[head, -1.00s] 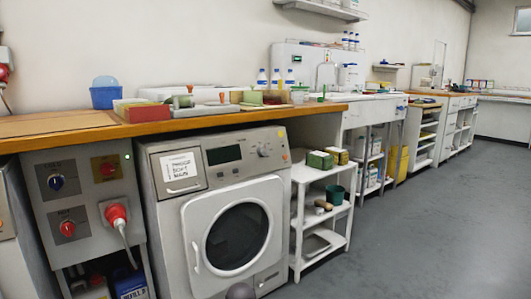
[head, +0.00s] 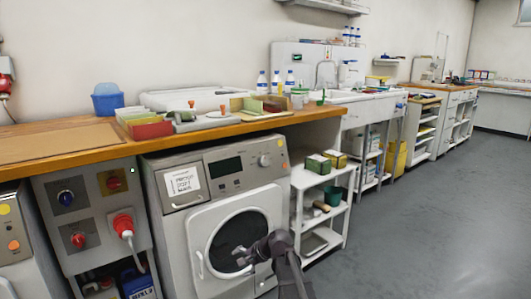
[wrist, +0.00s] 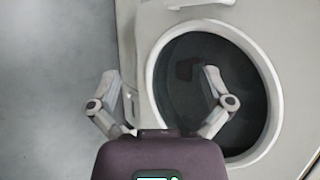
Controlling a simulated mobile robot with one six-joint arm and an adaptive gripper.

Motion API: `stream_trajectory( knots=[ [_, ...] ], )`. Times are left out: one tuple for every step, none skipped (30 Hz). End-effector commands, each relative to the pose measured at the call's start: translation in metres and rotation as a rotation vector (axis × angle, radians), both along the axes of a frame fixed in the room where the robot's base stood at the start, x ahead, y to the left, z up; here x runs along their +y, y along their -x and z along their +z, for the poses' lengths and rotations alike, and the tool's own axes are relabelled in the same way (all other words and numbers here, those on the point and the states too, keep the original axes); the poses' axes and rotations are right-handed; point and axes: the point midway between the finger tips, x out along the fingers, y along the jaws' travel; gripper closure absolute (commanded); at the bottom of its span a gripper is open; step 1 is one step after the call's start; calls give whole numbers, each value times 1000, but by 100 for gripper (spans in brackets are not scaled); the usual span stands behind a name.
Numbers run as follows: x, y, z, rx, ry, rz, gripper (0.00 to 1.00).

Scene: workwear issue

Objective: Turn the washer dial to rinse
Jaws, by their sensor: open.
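The washer (head: 172,225) is a grey-white front loader under the wooden counter, with a round dark door (head: 228,232). Its dial (head: 265,160) is a small round knob at the right of the control panel, right of the dark display (head: 226,167). The dial's pointer and markings are too small to read. My gripper (head: 240,254) is in front of the lower door, well below the dial and apart from it. In the wrist view, my gripper (wrist: 160,76) has its fingers spread and empty, with the door glass (wrist: 188,110) behind; the dial is not in that view.
A label card (head: 182,181) is on the detergent drawer. A socket panel with red plugs (head: 123,224) stands left of the washer. A white shelf cart (head: 312,180) stands close on the right. The counter (head: 60,150) overhangs the washer. Open grey floor (head: 430,220) lies to the right.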

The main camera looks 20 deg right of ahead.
Motion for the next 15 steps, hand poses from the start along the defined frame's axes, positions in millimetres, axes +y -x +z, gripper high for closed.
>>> stream_trajectory(
  knots=[
    [-15, -18, 28, -4, -74, -72, 0],
    [-22, -26, 38, -6, -122, -115, 0],
    [-32, -36, 52, -7, -184, -170, 0],
    [-41, -43, 63, -8, -233, -212, 0],
    [-49, -50, 74, -9, -283, -252, 0],
    [-61, -59, 88, -10, -349, -305, 0],
    [-71, -66, 99, -8, -400, -343, 0],
    [-81, -72, 110, -8, -451, -382, 0],
    [-94, -80, 125, -8, -521, -431, 0],
    [-105, -86, 136, -8, -574, -467, 0],
    [-116, -92, 148, -6, -627, -502, 0],
    [-132, -99, 162, -5, -699, -550, 0],
    [-143, -103, 173, -3, -753, -581, 0],
    [-155, -108, 183, -3, -806, -612, 0],
    [-169, -112, 196, 0, -874, -650, 0]
  ],
)
